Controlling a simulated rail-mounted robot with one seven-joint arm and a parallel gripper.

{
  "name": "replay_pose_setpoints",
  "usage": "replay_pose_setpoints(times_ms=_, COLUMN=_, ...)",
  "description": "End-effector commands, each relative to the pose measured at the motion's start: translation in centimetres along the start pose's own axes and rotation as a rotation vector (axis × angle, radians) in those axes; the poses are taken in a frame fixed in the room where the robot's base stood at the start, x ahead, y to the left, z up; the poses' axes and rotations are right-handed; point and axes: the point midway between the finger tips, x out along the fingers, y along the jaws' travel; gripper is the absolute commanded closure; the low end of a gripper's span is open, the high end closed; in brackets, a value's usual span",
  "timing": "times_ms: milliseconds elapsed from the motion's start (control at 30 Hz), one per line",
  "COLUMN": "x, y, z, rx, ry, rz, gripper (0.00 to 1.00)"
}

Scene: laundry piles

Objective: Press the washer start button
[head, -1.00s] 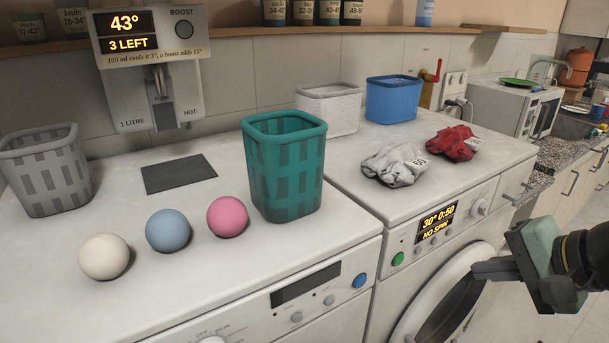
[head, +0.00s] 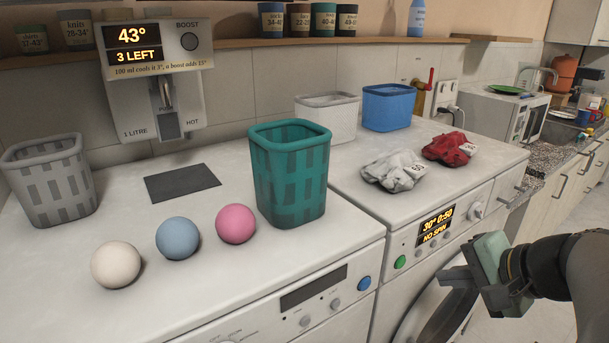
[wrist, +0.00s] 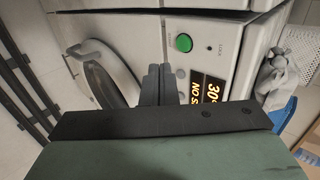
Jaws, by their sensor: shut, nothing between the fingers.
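The washer (head: 462,213) on the right has a round door and a lit display (head: 435,225) reading 30° 0:50, NO SPIN. A round green button (head: 400,262) sits left of the display on its front panel. The button also shows in the wrist view (wrist: 184,43), unobstructed. My gripper (head: 441,277) is shut and empty, in front of the washer, to the right of and a little below the green button in the head view. In the wrist view its closed fingertips (wrist: 158,71) appear near the button, with no visible contact.
The left machine has a blue button (head: 364,284) and a dark display. A teal basket (head: 290,190) and several balls stand on it. White (head: 390,168) and red (head: 455,149) cloth heaps lie on the washer. The washer door (head: 425,318) is below my gripper.

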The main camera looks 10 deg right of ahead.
Motion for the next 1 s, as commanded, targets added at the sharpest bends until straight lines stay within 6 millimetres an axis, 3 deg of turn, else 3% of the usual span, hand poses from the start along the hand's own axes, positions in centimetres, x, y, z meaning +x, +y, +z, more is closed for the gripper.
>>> replay_pose_setpoints(times_ms=167, x=3.9, y=0.1, z=0.1, rx=0.002, ry=-0.004, rz=0.002, gripper=1.0)
replay_pose_setpoints(times_ms=400, x=6.1, y=-2.2, z=0.0, rx=0.0, ry=0.0, rz=0.001, gripper=1.0)
replay_pose_setpoints(times_ms=1000, x=6.8, y=-2.5, z=-0.6, rx=0.013, ry=0.016, rz=0.0, gripper=1.0)
